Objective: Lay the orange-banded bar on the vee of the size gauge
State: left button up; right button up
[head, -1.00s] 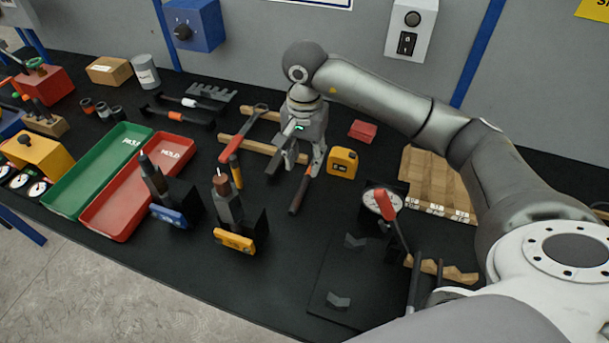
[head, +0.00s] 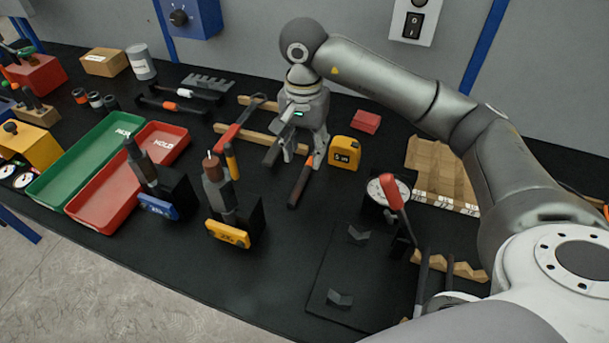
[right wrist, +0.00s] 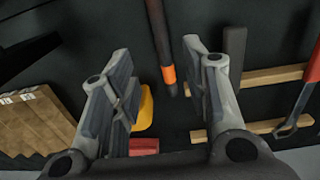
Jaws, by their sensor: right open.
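The orange-banded bar (head: 299,187) is a short dark bar lying on the black bench mat, with its orange band near its far end. My right gripper (head: 296,157) is open over the far part of this bar. In the right wrist view the bar (right wrist: 158,35) runs between the spread fingers (right wrist: 158,70), its orange band visible, with gaps on both sides. Two grey vee pieces (head: 358,234) (head: 340,298) stand on a dark plate at the lower right, near a round white dial (head: 375,191); I take this as the size gauge. My left gripper is out of view.
A yellow tape measure (head: 345,153) stands close to the right of the gripper. Wooden strips (head: 262,142) and a red-handled tool (head: 230,135) lie to its left. A red lever (head: 392,192) rises by the dial. The mat between bar and vee plate is clear.

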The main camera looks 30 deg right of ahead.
aim_at(304, 173)
jog(key=shift+f, duration=0.85)
jog(key=shift+w+f+p, duration=0.2)
jog(key=shift+f+p, duration=0.75)
jog(key=shift+f, duration=1.75)
jog(key=shift+c, duration=0.2)
grip_shut()
